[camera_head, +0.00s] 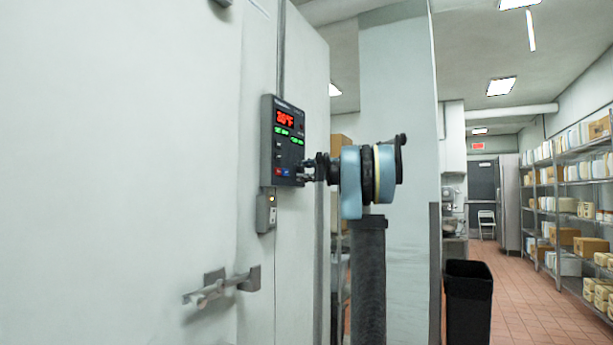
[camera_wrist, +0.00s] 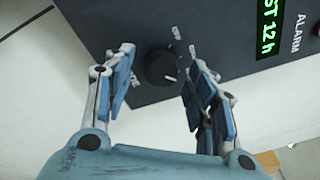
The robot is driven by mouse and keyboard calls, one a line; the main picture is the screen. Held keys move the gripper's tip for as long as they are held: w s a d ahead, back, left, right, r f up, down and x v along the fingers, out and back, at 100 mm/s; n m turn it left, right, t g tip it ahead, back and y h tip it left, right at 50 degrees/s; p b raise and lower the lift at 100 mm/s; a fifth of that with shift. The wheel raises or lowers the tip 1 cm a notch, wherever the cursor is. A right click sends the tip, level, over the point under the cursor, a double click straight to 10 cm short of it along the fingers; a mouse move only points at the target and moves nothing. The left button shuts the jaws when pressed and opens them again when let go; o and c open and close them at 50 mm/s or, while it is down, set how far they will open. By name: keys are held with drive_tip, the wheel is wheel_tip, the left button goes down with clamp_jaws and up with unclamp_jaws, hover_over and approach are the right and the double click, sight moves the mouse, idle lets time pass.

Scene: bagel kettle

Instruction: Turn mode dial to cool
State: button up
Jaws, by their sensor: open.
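The mode dial (camera_wrist: 160,68) is a round black knob on the dark control panel (camera_wrist: 228,28). A white mark on it points to the lower right in the wrist view. Small white labels surround it, too small to read surely. My gripper (camera_wrist: 160,58) is open, with one blue-padded finger on each side of the dial; I see a gap at each side, but cannot tell how deep the fingers reach. In the head view my gripper (camera_head: 307,170) is at the lower right of the panel (camera_head: 268,150) and hides the dial.
The panel has a red readout (camera_head: 285,118) and green text, and is mounted on a pale wall. Below are a small switch box (camera_head: 266,212) and a metal door handle (camera_head: 222,287). A black bin (camera_head: 468,300) and stocked shelves (camera_head: 575,180) stand right, beside open tiled floor.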

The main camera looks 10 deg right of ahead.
drive_tip(key=shift+w+a, duration=0.1)
drive_tip(key=shift+c, duration=0.2)
drive_tip(key=c, duration=1)
drive_tip(key=shift+n, duration=0.3)
drive_tip(key=n, duration=0.4)
drive_tip(key=shift+f+y, duration=0.2)
drive_tip(key=shift+y, duration=0.1)
drive_tip(key=shift+n, duration=2.2)
drive_tip(key=shift+y, duration=0.3)
